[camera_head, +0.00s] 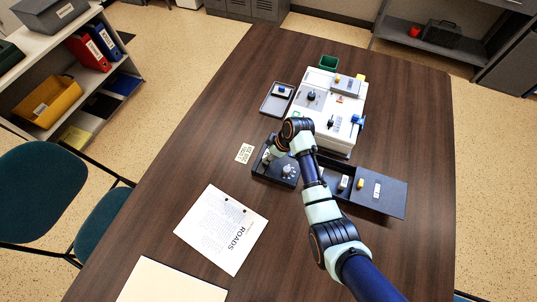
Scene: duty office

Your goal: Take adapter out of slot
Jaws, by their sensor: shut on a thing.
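My gripper (268,156) is at the left part of a small dark block (275,180) near the middle of the table. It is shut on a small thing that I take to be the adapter. The adapter is too small and too covered by the gripper to make out, and I cannot tell whether it is still seated in its slot. A pale grey round piece (288,170) stands on the same block, right of the gripper. My arm reaches in from the lower right and hides part of the block.
A white box unit (345,138) with knobs stands behind. A dark grey tray (267,104) is at its left, a green bin (328,62) behind it. An open dark case (393,199) lies right of my arm. Papers (221,230) lie in front on the brown table (420,120).

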